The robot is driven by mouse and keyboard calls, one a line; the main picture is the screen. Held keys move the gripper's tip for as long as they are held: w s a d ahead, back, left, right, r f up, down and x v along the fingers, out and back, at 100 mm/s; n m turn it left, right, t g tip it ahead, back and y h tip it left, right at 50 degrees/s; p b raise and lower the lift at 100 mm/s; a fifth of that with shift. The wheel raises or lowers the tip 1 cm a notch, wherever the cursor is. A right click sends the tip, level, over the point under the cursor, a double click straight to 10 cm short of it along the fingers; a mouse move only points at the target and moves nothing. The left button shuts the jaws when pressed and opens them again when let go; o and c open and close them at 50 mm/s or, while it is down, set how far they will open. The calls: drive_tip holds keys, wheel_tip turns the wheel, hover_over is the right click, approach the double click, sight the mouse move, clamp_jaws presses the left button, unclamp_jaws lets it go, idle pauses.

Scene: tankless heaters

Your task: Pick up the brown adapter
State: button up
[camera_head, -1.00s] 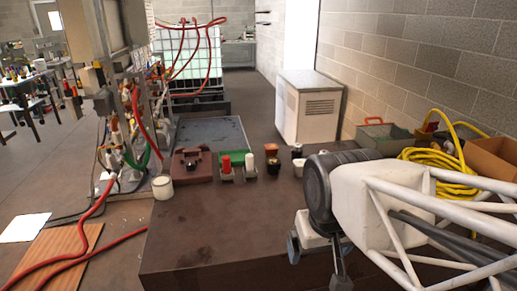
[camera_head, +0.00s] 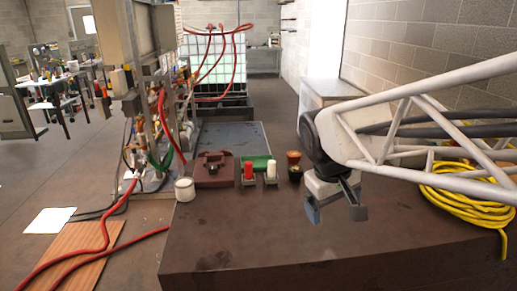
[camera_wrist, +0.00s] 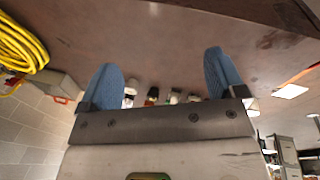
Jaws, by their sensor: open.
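A small orange-brown piece (camera_head: 293,157) stands on the dark table behind a dark piece with a yellowish part (camera_head: 295,173); it may be the brown adapter, but it is too small to be sure. Red and white pieces (camera_head: 248,172) (camera_head: 271,172) stand to its left. My gripper (camera_head: 335,208) is open and empty above the table, to the right of and nearer than these pieces. In the wrist view, its blue fingers (camera_wrist: 160,65) are spread apart, with the small pieces (camera_wrist: 152,96) partly hidden behind the gripper body.
A dark red-brown block (camera_head: 213,170) and a white cup (camera_head: 185,189) stand at the left of the table (camera_head: 260,245). A coiled yellow hose (camera_head: 465,195) lies at the right. Pipework with red hoses stands at left. The table's front is clear.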

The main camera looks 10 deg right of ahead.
drive_tip(key=w+d+n+g+h, duration=0.1)
drive_tip(key=w+d+n+h, duration=0.2)
drive_tip(key=w, duration=1.3)
drive_tip(key=n+g+h, duration=0.1)
drive_tip(key=n+h, duration=0.4)
drive_tip(key=n, duration=0.3)
hover_over(290, 154)
drive_tip(key=s+a, duration=0.3)
drive_tip(key=s, duration=1)
wheel_tip(290, 154, down, 8)
drive_tip(key=w+a+f+n+h, duration=0.1)
drive_tip(key=w+f, duration=0.2)
drive_tip(key=w, duration=0.1)
drive_tip(key=w+f+n+h, duration=0.1)
drive_tip(key=w+f, duration=0.2)
drive_tip(key=w, duration=0.1)
drive_tip(key=w+a+f+n+h, duration=0.1)
drive_tip(key=w+f+n, duration=0.1)
drive_tip(key=w, duration=0.3)
drive_tip(key=shift+a+f+t+h, duration=0.3)
drive_tip(key=shift+f+t, duration=0.1)
drive_tip(key=shift+f, duration=0.45)
drive_tip(key=shift+d, duration=0.1)
drive_tip(key=shift+x, duration=1.2)
drive_tip(key=shift+d, duration=0.1)
drive_tip(key=shift+x, duration=2.5)
drive_tip(key=shift+w, duration=0.15)
